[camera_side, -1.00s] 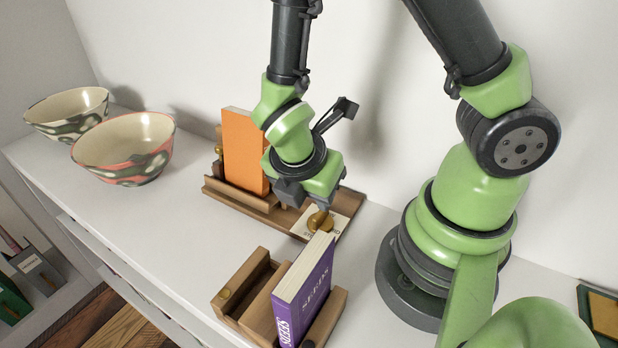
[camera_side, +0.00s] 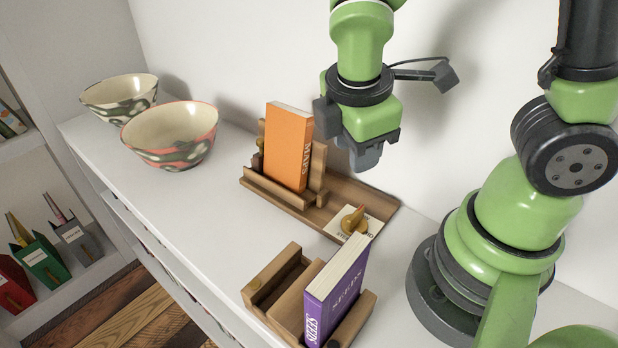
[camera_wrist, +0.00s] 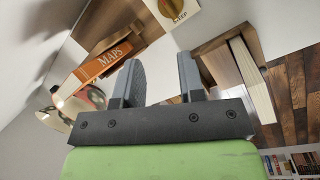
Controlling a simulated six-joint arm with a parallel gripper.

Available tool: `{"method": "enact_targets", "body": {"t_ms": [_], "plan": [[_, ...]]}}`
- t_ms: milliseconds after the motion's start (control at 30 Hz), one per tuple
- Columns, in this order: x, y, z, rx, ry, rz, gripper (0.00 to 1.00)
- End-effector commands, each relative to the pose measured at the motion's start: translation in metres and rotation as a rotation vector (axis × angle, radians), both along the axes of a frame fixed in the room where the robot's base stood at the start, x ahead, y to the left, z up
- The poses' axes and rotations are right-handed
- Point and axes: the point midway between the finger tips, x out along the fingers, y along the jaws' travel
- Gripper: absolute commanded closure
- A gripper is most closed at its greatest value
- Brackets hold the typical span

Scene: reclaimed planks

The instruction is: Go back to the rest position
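My gripper (camera_side: 366,156) is raised above the shelf, to the right of the orange book and above the back wooden stand. In the wrist view my gripper (camera_wrist: 162,78) has its two grey fingers apart with nothing between them. The orange book (camera_side: 276,146) stands upright in the back wooden stand (camera_side: 372,194); it shows in the wrist view too, with "MAPS" on its spine (camera_wrist: 108,60). The purple "SEEDS" book (camera_side: 335,294) stands in the front wooden stand (camera_side: 270,285). My gripper touches neither book.
Two patterned bowls (camera_side: 170,134) (camera_side: 118,96) stand at the left of the white shelf (camera_side: 215,222). A white wall is close behind. Coloured boxes (camera_side: 40,262) sit lower left.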

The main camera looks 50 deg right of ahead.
Motion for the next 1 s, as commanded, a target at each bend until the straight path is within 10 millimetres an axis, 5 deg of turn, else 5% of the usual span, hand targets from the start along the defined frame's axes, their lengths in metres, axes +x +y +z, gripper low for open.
{"method": "enact_targets", "body": {"t_ms": [300, 500, 1000], "plan": [[-0.029, -0.012, 0.089, 0.456, -0.368, -0.861, 0.64], [-0.048, -0.008, 0.121, 0.728, -0.480, -1.184, 0.64], [-0.056, -0.004, 0.132, 0.840, -0.507, -1.291, 0.64]]}}
